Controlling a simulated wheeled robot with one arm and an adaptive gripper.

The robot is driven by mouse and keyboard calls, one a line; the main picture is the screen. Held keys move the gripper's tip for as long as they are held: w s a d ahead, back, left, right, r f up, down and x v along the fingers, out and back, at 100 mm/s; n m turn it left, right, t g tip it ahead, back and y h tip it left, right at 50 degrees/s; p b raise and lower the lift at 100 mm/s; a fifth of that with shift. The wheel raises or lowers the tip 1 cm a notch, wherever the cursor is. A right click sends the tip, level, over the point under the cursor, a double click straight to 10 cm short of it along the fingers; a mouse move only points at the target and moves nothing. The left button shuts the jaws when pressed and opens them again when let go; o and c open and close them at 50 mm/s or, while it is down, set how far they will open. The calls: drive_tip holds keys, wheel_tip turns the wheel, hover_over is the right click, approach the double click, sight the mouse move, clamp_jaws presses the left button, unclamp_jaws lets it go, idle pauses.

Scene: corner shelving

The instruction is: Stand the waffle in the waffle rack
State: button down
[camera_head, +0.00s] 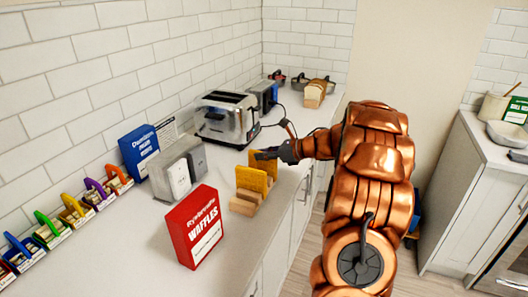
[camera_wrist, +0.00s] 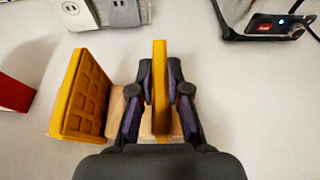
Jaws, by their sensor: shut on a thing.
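My gripper (camera_head: 264,156) is shut on a golden waffle (camera_wrist: 160,75), seen edge-on and upright between the fingers (camera_wrist: 160,88) in the wrist view. In the head view the held waffle (camera_head: 264,161) is partly hidden by my gripper and a second waffle. It is over or in the pale wooden waffle rack (camera_head: 243,207); I cannot tell whether its lower edge touches the rack. The rack also shows between the waffles in the wrist view (camera_wrist: 117,104). The second waffle (camera_head: 250,180) stands upright in the rack, left of my fingers in the wrist view (camera_wrist: 88,95).
A red waffle box (camera_head: 194,228) stands close to the rack's left. Grey-white boxes (camera_head: 177,170), a blue box (camera_head: 139,152) and a steel toaster (camera_head: 226,118) line the wall side. A bread loaf (camera_head: 315,93) is farther back. The counter's open edge runs along the right.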

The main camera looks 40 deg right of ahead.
drive_tip(key=shift+f+b, duration=0.25)
drive_tip(key=shift+b, duration=0.2)
drive_tip(key=c, duration=1.1)
unclamp_jaws()
drive_tip(key=shift+r, duration=0.1)
drive_tip(key=shift+c, duration=0.2)
drive_tip(key=shift+r+p, duration=0.15)
drive_tip(key=shift+p, duration=0.2)
drive_tip(key=b+v, duration=0.4)
drive_tip(key=v, duration=0.8)
drive_tip(key=shift+w+r, duration=0.1)
